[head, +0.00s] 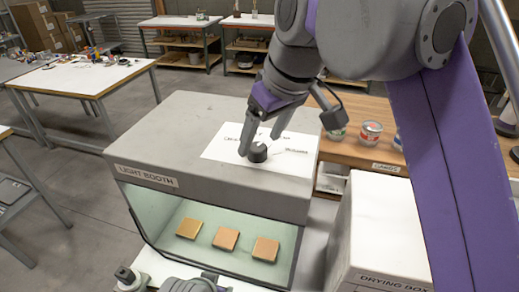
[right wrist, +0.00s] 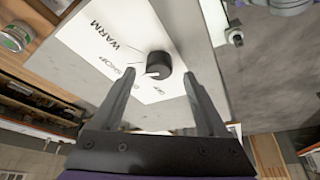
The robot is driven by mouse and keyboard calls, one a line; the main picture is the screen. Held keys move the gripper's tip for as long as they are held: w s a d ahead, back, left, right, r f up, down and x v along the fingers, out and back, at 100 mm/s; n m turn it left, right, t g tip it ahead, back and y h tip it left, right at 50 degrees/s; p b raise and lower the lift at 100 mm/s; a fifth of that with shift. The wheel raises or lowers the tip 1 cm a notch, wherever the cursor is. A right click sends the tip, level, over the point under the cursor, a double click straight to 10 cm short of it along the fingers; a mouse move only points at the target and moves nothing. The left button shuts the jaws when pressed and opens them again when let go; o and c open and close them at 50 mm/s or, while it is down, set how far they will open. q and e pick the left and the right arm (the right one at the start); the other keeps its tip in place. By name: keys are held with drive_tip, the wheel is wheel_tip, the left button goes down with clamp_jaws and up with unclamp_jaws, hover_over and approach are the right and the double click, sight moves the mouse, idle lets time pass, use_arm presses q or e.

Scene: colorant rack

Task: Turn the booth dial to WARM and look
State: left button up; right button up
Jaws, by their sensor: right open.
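The light booth (head: 225,190) is a grey box with an open lit front. A dark round dial (head: 258,152) sits on a white label sheet (head: 222,143) on its top. My right gripper (head: 262,132) is open over the dial. In the right wrist view the dial (right wrist: 158,64) shows between the open fingers (right wrist: 160,70), with no clear contact. WARM (right wrist: 108,42) is printed on the sheet; the dial's pale mark points toward a different, smaller label, not WARM. Three tan square tiles (head: 226,238) lie inside the booth.
A drying box (head: 385,220) stands right of the booth. Behind it is a wooden bench (head: 375,158) with several cans (head: 370,133). A table with small items (head: 85,75) is at the back left. Floor (head: 75,180) left of the booth is clear.

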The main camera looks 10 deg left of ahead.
drive_tip(key=shift+x, duration=1.15)
clamp_jaws()
